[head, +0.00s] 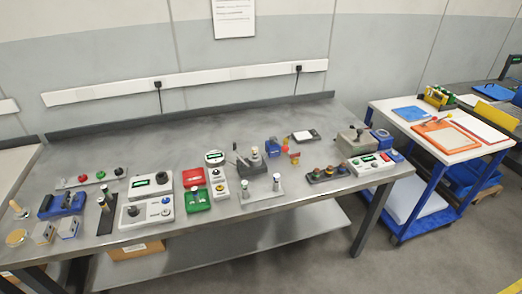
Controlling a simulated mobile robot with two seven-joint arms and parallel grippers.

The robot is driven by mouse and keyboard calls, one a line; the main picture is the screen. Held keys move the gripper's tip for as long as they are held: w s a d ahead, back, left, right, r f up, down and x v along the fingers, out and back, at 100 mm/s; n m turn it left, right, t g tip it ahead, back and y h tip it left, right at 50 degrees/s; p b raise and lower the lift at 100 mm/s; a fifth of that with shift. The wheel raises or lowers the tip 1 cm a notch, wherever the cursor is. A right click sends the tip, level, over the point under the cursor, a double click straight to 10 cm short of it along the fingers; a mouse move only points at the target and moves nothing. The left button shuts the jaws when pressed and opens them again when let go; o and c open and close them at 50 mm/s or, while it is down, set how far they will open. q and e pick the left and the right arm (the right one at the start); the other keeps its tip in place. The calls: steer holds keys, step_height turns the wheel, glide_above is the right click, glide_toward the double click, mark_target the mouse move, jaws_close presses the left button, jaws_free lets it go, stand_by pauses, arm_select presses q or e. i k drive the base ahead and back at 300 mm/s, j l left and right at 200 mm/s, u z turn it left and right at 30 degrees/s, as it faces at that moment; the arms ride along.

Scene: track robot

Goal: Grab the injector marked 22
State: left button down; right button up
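No marking 22 can be read in the head view, and I cannot tell which thing is the injector. Small devices stand on the grey metal table (250,118). A grey device with a dark lever (250,161) stands behind that stand. Neither of my grippers is in view.
A blue cart (405,200) with trays stands to the right. The table's back strip is clear.

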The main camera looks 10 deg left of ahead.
mark_target(254, 149)
steer(key=i+l, duration=0.25)
steer(key=i, duration=0.25)
steer(key=i+l+u, duration=0.15)
steer(key=i+l, duration=0.15)
steer(key=i, duration=0.15)
steer(key=i+u, duration=0.2)
steer(key=u, duration=1.75)
steer(key=i, duration=0.1)
